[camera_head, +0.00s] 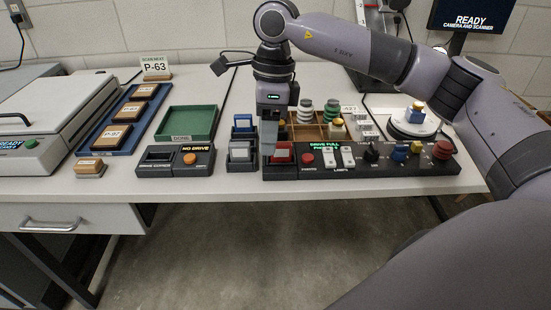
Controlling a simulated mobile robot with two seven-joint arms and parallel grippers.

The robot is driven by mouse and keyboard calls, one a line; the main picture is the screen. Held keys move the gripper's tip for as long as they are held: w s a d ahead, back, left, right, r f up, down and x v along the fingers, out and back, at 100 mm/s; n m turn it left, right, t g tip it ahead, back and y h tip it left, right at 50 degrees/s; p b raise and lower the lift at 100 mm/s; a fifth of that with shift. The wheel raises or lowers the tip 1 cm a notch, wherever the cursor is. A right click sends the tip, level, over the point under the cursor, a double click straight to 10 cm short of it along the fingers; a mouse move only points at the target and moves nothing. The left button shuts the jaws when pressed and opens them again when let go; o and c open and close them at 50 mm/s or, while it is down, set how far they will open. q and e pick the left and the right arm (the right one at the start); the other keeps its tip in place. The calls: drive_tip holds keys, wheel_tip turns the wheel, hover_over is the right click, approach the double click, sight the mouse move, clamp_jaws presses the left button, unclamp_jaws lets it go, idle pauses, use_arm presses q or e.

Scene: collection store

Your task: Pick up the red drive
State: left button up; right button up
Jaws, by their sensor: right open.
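The red drive (284,155) sits in a slot at the left end of the black control panel (375,171), whose green display reads "DRIVE FULL". My right gripper (275,143) points straight down over the drive, with its jaws open. A grey finger shows at the drive's left side and partly covers it. I cannot tell whether the fingers touch the drive. My left gripper is not in view.
A rack with blue and grey drives (241,151) stands close to the left of my right gripper. The drive copier (158,161), reading "NO DRIVE", and a green tray (187,124) lie further left. A wooden compartment tray (308,131) stands behind the panel.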

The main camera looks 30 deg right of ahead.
sight(281, 143)
drive_tip(key=d, duration=0.1)
drive_tip(key=d+h, duration=0.1)
drive_tip(key=w+d+r, duration=0.1)
drive_tip(key=shift+d+r, duration=0.1)
drive_tip(key=shift+d, duration=0.15)
drive_tip(key=shift+d+f+m+h, duration=0.2)
drive_tip(key=shift+m+h, duration=0.1)
wheel_tip(281, 143, down, 6)
drive_tip(key=shift+w+d+f+b, duration=0.1)
drive_tip(key=shift+f+b, duration=0.1)
drive_tip(key=shift+b, duration=0.55)
clamp_jaws()
